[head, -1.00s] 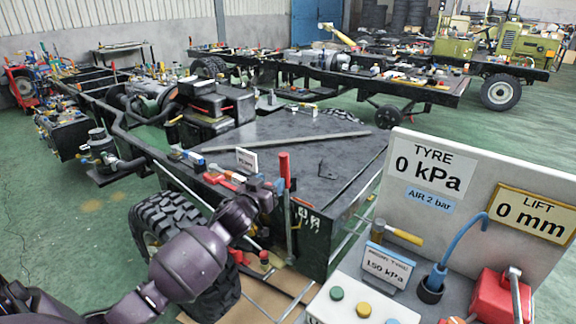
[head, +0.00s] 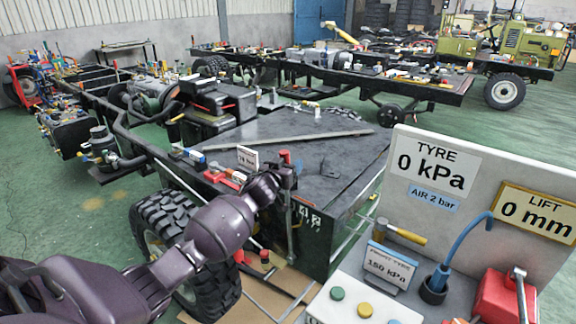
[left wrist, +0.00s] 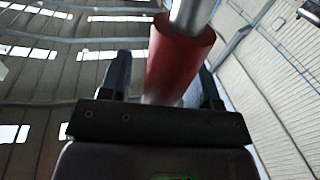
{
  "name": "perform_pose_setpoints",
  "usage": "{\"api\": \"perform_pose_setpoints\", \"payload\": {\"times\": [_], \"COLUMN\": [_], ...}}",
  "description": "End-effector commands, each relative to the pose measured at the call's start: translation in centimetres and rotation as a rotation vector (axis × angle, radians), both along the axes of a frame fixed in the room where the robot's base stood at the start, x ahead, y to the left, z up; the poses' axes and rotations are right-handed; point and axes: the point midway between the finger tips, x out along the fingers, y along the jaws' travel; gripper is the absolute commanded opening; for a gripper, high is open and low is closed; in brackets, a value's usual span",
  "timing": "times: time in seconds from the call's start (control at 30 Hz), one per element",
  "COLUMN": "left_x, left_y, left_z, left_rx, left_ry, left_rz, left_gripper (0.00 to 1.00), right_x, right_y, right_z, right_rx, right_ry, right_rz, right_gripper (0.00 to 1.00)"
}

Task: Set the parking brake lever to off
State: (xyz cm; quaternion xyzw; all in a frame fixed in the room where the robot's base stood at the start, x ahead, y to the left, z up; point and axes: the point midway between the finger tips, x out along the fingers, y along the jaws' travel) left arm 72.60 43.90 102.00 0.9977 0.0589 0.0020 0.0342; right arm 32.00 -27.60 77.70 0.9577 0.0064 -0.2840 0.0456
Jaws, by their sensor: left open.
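The parking brake lever with its red grip (head: 285,157) stands roughly upright at the near corner of the black chassis deck. My left gripper (head: 289,176) is at the lever and hides most of its red grip in the head view. In the left wrist view, the red grip (left wrist: 178,60) lies between the two dark fingers of my open left gripper (left wrist: 163,84), with a grey metal rod beyond it. Whether either finger touches the grip I cannot tell. My right gripper is not in view.
A small white sign (head: 247,158) and red parts (head: 222,176) sit on the deck beside the lever. A black tyre (head: 178,228) is below my left arm. A panel (head: 480,150) with gauge signs, buttons and a red box stands at right.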

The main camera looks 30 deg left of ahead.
Motion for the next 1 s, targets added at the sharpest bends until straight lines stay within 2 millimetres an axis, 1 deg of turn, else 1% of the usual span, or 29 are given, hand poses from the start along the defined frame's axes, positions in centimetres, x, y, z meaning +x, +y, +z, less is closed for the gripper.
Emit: {"api": "perform_pose_setpoints", "payload": {"times": [0.13, 0.17, 0.5, 0.53, 0.67, 0.77, 0.87, 1.0], "left_x": [0.0, 0.0, 0.0, 0.0, 0.0, -0.1, -0.2, -0.4], "left_y": [0.0, 0.0, 0.0, 0.0, -0.1, -0.8, -2.3, -5.1], "left_z": [0.0, 0.0, 0.0, 0.0, 0.0, 0.0, -0.1, -0.2], "left_rx": [0.000, 0.000, 0.000, 0.000, 0.001, 0.014, 0.050, 0.119], "left_ry": [0.000, 0.000, 0.000, 0.000, 0.000, -0.001, -0.004, -0.010], "left_rz": [0.000, 0.000, 0.001, 0.000, 0.000, -0.001, -0.002, -0.003], "left_gripper": [0.57, 0.54, 0.02, 0.00, 0.00, 0.00, 0.00, 0.00], "right_x": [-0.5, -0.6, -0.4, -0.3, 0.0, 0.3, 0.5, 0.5], "right_y": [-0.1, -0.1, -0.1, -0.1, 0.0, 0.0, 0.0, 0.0], "right_z": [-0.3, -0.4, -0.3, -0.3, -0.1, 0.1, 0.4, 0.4], "right_rx": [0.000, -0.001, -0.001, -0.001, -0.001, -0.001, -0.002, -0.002], "right_ry": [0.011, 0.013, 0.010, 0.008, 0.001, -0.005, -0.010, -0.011], "right_rz": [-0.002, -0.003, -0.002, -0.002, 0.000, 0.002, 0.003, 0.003], "right_gripper": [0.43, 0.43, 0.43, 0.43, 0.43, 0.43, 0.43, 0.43]}}
